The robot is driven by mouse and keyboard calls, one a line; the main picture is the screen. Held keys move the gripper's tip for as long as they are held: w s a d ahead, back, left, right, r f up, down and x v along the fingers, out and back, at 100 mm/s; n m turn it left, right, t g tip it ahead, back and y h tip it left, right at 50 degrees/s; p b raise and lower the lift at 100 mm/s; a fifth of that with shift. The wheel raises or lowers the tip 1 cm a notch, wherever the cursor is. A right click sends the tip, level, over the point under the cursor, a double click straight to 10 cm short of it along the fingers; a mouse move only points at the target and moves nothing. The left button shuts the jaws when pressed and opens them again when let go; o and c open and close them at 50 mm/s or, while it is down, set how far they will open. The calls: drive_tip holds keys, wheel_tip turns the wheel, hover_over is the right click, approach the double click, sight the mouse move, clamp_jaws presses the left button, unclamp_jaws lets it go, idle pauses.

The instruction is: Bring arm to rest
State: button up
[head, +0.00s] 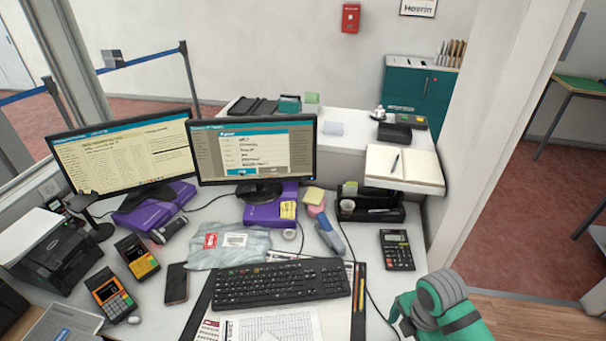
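Part of my arm, teal and grey, shows at the bottom right of the head view, beside the right end of the desk (385,285). It is folded close to the lower edge of the picture. No gripper fingers can be made out, so my gripper and anything it may hold are out of sight. The desk surface next to the arm carries a black calculator (397,250), which stands clear of it.
A keyboard (282,284), a grey plastic parcel (228,249), card terminals (110,294), a phone (176,284) and a printer (58,258) crowd the desk. Two monitors (250,152) stand behind. A white pillar (490,130) rises at right; open floor (525,225) lies beyond it.

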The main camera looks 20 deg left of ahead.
drive_tip(key=shift+w, duration=0.1)
